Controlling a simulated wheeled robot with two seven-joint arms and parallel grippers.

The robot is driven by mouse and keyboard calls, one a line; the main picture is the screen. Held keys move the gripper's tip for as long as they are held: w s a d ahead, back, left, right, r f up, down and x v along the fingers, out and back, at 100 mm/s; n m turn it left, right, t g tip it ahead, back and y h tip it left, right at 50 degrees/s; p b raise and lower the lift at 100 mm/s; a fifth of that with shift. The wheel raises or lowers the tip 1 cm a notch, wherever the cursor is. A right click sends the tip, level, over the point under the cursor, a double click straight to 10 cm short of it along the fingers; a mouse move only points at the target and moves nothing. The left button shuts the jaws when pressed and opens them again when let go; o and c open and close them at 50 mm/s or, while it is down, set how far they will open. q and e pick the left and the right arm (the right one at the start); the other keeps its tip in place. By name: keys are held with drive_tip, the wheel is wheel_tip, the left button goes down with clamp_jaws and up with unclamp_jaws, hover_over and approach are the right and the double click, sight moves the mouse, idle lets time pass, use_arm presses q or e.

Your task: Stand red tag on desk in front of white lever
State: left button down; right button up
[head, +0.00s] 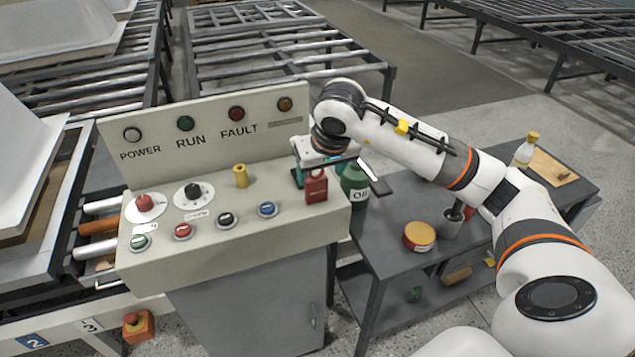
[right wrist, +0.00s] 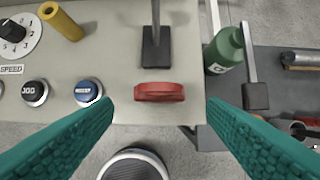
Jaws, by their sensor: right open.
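The red tag (head: 316,187) stands upright on the desk (head: 286,227), near its front right edge. In the right wrist view the tag (right wrist: 159,92) shows from above, between two spread teal fingers. My right gripper (head: 322,172) is open around the tag, with a gap on each side. Just behind the tag in the wrist view is a lever with a greyish stem and black block (right wrist: 156,52). A second, paler lever (head: 368,171) with a black block shows right of the gripper. I cannot tell which is the white lever. My left gripper is out of view.
A green bottle (head: 354,185) stands close to the gripper's right. Knobs and buttons, including a blue button (head: 267,209) and yellow post (head: 241,176), are left of the tag. A grey side table (head: 395,215) holds a round yellow-and-red container (head: 419,236).

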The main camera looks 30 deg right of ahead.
drive_tip(key=v, duration=0.5)
drive_tip(key=shift+s+r, duration=0.15)
drive_tip(key=shift+r, duration=0.15)
